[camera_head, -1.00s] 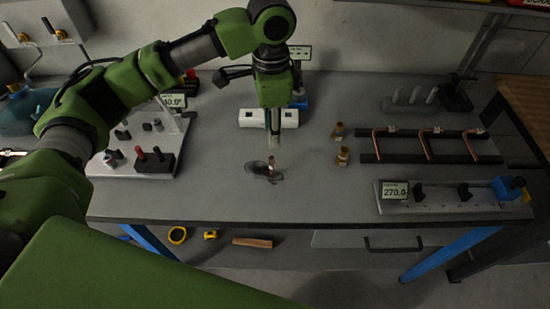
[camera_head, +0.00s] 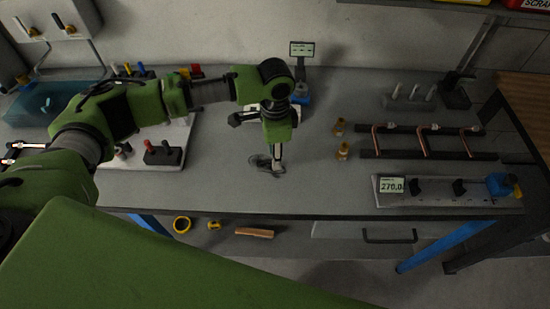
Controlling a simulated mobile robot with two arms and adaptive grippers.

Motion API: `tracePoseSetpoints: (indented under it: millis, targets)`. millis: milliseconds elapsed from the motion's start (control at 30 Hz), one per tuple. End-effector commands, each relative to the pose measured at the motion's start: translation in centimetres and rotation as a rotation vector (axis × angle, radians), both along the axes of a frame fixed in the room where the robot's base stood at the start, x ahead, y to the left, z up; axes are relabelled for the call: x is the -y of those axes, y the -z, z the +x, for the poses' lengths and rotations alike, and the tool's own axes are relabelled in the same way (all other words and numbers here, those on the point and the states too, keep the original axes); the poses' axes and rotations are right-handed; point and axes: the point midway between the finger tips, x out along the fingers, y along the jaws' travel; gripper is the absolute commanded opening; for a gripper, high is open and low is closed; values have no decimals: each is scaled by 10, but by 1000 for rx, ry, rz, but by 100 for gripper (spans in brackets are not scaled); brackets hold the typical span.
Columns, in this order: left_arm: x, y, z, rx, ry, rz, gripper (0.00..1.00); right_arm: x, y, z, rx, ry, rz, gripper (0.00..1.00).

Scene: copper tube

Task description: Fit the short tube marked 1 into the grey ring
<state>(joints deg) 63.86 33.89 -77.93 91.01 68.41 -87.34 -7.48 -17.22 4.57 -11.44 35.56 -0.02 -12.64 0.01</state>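A small dark grey piece (camera_head: 260,161) lies on the bench near its front middle; it may be the grey ring, but it is too small and covered to be sure. My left gripper (camera_head: 276,166) points straight down at it, with its fingertips low and beside or over its right part. Whether the fingers are open or closed on something cannot be made out. The small copper-coloured upright piece seen there earlier is now hidden by the gripper. No marking 1 can be read on any tube. My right gripper is not in view.
Bent copper tubes (camera_head: 421,142) lie across black rails at the right. Two brass fittings (camera_head: 342,150) stand left of them. A gauge with a 270.0 display (camera_head: 391,185) lies at the front right. A red-and-black-handled block (camera_head: 163,153) is at the left. The bench around the gripper is clear.

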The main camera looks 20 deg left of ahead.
Motion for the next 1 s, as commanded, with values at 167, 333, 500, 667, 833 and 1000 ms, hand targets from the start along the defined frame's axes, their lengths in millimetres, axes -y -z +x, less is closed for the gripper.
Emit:
tracePoseSetpoints:
  millis: [167, 333, 500, 667, 833, 1000]
  targets:
    - [0, 0, 0, 0, 0, 0, 20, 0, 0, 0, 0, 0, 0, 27]
    - [0, 0, 0, 0, 0, 0, 0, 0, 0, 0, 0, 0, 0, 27]
    - [0, 0, 0, 0, 0, 0, 0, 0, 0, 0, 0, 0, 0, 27]
    - [0, -2, 0, 0, -1, 0, 0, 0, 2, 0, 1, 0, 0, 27]
    - [0, -12, 1, 1, -1, -2, 0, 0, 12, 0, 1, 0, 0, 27]
    - [3, -40, -8, 2, 3, -4, 0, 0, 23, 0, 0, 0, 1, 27]
